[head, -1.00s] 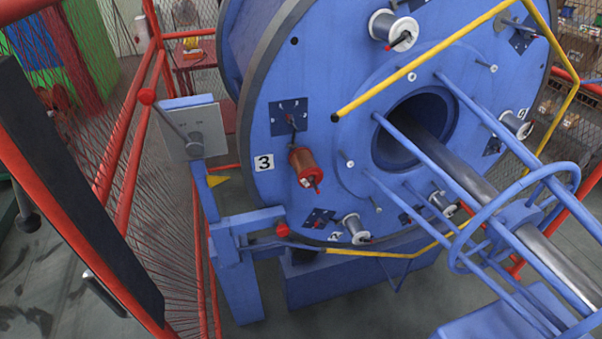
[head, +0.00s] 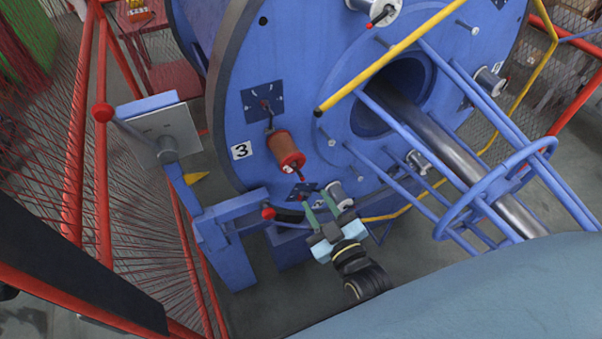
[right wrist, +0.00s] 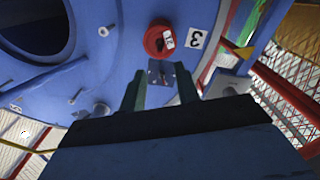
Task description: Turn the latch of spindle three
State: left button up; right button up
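Spindle three carries a copper-coloured bobbin with a red end flange (head: 285,153) on the blue disc, beside the white "3" label (head: 241,151). A dark marked plate (head: 262,101) with a short lever lies above the bobbin. My right gripper (head: 320,204) is open and empty, below the bobbin and apart from it. In the right wrist view its fingers (right wrist: 160,92) stand apart, with the red flange (right wrist: 159,39) beyond them. My left gripper is not in view.
A silver spindle (head: 337,195) sits close beside the right gripper. A blue bracket with a red knob (head: 268,213) stands left of it. A yellow bar (head: 385,70) and blue rods cross before the disc. Red fence posts (head: 103,170) stand at left.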

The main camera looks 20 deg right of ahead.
aim_at(302, 176)
jog(key=w, duration=0.9)
jog(key=shift+a, duration=0.1)
jog(key=shift+s, duration=0.1)
grip_shut()
